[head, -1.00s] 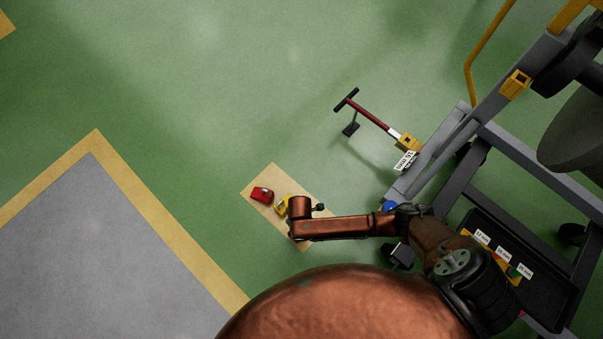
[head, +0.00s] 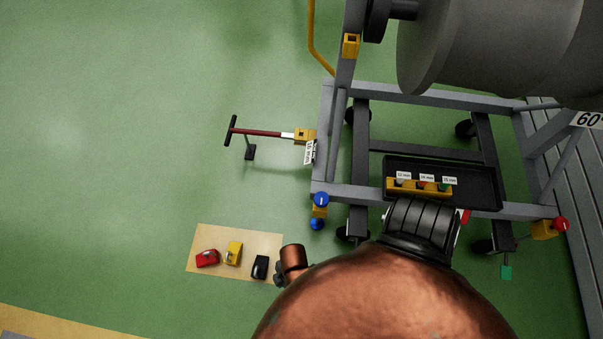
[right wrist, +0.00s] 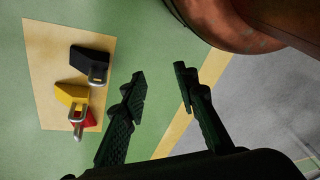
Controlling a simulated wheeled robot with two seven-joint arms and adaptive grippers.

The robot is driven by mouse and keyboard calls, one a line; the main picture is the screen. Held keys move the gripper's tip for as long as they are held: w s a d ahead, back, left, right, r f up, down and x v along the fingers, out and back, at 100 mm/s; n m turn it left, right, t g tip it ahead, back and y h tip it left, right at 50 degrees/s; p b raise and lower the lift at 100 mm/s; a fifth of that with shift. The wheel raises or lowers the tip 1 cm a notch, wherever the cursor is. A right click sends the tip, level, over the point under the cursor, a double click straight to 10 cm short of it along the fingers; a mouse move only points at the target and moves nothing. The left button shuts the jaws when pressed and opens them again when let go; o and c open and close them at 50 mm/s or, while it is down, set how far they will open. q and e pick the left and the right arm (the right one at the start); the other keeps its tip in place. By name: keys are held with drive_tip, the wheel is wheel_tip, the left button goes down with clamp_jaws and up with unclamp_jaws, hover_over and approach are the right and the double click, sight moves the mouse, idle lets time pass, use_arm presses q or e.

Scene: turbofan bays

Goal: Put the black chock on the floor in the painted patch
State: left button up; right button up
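The black chock (head: 260,267) rests on the floor inside the tan painted patch (head: 215,236), near its right end. In the right wrist view the black chock (right wrist: 90,62) also lies on the patch (right wrist: 45,50), its metal handle towards my gripper. A yellow chock (head: 234,253) and a red chock (head: 207,258) lie beside it on the patch. My right gripper (right wrist: 162,84) is open and empty, over green floor beside the patch, apart from the chocks. In the head view my arm hides it. My left gripper is not in view.
A grey wheeled engine stand (head: 430,95) fills the right side, with a black tray (head: 470,167) and a tow bar (head: 262,133) sticking out left. A yellow floor line (head: 60,325) runs at lower left.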

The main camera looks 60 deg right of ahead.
drive_tip(key=s+d+r+m+h, duration=0.1)
drive_tip(key=s+d+r+m, duration=0.3)
drive_tip(key=s+d, duration=0.3)
drive_tip(key=s+d+r+m+h, duration=0.1)
drive_tip(key=s+d+r+m, duration=0.4)
drive_tip(key=d, duration=0.6)
drive_tip(key=shift+s+m+h, duration=0.3)
drive_tip(key=shift+s+m, duration=0.2)
drive_tip(key=shift+s, duration=0.6)
